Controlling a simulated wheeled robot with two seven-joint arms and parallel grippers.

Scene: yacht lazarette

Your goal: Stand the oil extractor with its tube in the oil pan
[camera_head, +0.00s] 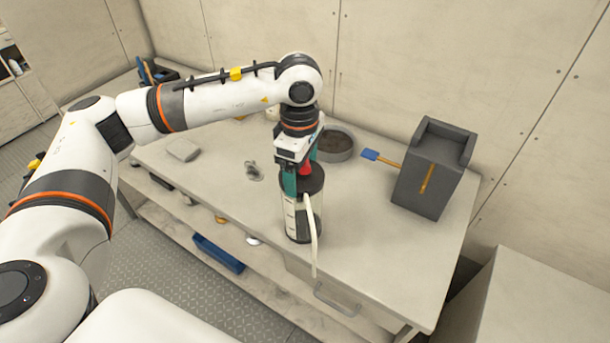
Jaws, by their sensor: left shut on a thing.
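The oil pan (336,143) is a round grey pan with a dark inside, behind the extractor and partly hidden by my left wrist. My right gripper is not in view.
A grey block (183,150) and a small metallic item (254,172) lie to the left. A blue tray (218,253) is on the lower shelf. The bench's front right is clear.

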